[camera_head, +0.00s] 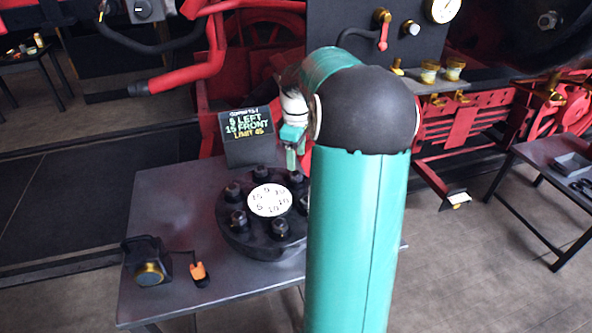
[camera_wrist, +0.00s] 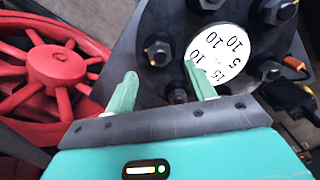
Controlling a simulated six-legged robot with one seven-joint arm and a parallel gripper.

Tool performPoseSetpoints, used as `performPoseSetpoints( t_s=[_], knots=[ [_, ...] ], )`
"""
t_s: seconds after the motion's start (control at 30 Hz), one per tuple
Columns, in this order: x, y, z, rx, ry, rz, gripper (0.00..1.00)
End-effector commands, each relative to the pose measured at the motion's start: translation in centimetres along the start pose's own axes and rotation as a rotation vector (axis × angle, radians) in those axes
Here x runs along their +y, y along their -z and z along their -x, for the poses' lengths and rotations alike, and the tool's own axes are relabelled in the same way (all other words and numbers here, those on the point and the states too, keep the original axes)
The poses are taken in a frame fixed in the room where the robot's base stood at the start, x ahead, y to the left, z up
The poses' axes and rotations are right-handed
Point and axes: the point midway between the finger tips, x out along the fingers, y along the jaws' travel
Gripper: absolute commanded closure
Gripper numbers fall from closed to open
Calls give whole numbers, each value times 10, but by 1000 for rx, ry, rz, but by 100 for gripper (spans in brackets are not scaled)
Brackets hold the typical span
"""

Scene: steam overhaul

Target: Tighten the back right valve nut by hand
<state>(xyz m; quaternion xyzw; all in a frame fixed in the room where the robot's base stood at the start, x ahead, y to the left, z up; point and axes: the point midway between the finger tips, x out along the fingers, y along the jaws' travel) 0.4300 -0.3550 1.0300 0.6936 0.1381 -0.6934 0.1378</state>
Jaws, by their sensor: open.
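The back right valve nut (camera_head: 296,178) is a dark nut on the rim of a round black valve cover (camera_head: 262,247) on the table. In the wrist view it appears to be the nut (camera_wrist: 158,52) with the bright tip, ahead of the gap between my fingers. My gripper (camera_head: 292,157) is just above and behind this nut, partly hidden by my arm. In the wrist view my gripper (camera_wrist: 163,88) is open, its two green fingers apart with nothing held between them.
A white numbered disc (camera_head: 269,200) sits at the cover's centre, ringed by several nuts. A lamp-like box (camera_head: 147,262) and an orange-topped item (camera_head: 198,272) are at front left. Red machinery stands behind.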

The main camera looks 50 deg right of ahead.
Motion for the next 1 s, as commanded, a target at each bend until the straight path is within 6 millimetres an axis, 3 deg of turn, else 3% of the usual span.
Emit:
performPoseSetpoints(
  t_s=[0.1, 0.3, 0.67, 0.7, 0.9, 1.0],
  knots=[
    [0, -1, -24, -2, 4, -1, 45],
    [0, 0, -52, -1, 2, -1, 45],
    [0, 0, -60, 0, -1, -1, 45],
    [0, 0, -60, 0, -1, -1, 47],
    [0, 0, -60, 0, -1, -1, 87],
    [0, 0, -60, 0, -1, -1, 90]
  ],
)
